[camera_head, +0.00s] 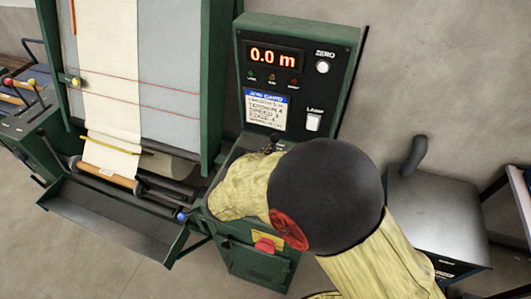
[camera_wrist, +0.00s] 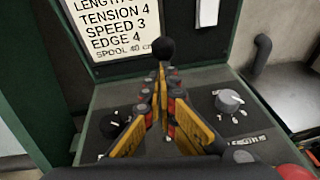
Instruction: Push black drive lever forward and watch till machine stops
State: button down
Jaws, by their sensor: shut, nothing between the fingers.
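The black ball knob of the drive lever (camera_wrist: 164,48) stands up from the green control panel (camera_wrist: 95,135) in the wrist view, just beyond my fingertips. My gripper (camera_wrist: 161,75) is shut and empty, its yellow fingers angled together toward the knob; I cannot tell whether they touch it. The lever's shaft is hidden behind the fingers. In the head view my arm covers most of the panel top. The cloth machine (camera_head: 212,90) stands at the left with cream cloth (camera_head: 110,75) running down to a roller (camera_head: 108,180). Its red display (camera_head: 272,57) reads 0.0 m.
A grey dial (camera_wrist: 229,101) and a black dial (camera_wrist: 116,122) flank my fingers. A job card (camera_head: 265,111), a ZERO button (camera_head: 322,67) and a LAMP switch (camera_head: 313,121) are on the upright panel. A red button (camera_head: 264,245) is on the cabinet front. A grey box (camera_head: 438,215) stands right.

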aim_at(272, 137)
jog(key=shift+r, duration=0.1)
jog(key=w+g+p, duration=0.1)
jog(key=p, duration=0.2)
jog(key=w+d+g+y+p, duration=0.1)
jog(key=w+p, duration=0.1)
jog(key=p, duration=0.1)
jog(key=w+r+g+p, duration=0.1)
jog(key=p, duration=0.2)
jog(key=shift+w+d+g, duration=0.2)
jog(key=shift+d+g, duration=0.15)
jog(key=shift+g, duration=0.05)
jog(key=shift+w+d+f+y+b, duration=0.2)
jog(key=shift+w+y+b, duration=0.15)
jog(key=shift+w, duration=0.25)
jog(key=shift+s+a, duration=0.1)
